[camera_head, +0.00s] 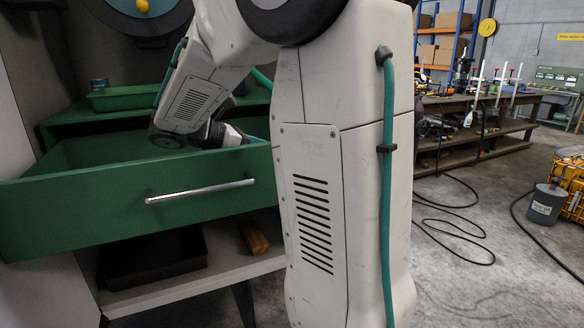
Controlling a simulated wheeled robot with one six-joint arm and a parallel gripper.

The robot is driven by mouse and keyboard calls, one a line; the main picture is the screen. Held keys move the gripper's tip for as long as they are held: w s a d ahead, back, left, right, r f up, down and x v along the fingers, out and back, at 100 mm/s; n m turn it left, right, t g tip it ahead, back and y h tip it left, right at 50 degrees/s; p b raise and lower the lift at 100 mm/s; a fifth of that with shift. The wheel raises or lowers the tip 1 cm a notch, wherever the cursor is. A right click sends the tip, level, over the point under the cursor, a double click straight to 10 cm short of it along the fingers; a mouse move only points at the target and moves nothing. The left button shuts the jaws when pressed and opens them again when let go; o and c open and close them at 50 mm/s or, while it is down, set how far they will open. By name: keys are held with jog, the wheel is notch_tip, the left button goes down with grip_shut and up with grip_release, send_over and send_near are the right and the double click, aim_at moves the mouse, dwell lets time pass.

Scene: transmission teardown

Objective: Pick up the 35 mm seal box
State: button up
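No 35 mm seal box can be made out in this view. The green drawer (110,205) stands pulled open at the left, with a silver bar handle on its front. My arm reaches over and down into the drawer. The end of the arm, toward my gripper (238,136), is just above the drawer's front wall, partly behind my large arm link. The fingers cannot be made out, so I cannot tell whether they are open or hold anything. Most of the drawer floor is hidden by the front wall and my arm.
A green tray (122,98) sits on the green top behind the drawer. Below are a black bin (150,262) and a small brown block (254,238) on a shelf. A workbench (470,150), cables and a grey bucket (546,204) are at the right.

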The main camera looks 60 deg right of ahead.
jog(key=x, duration=0.7)
jog(key=shift+w+d+f, duration=0.15)
jog(key=shift+d+f, duration=0.25)
jog(key=shift+d, duration=0.05)
jog(key=c, duration=1.1)
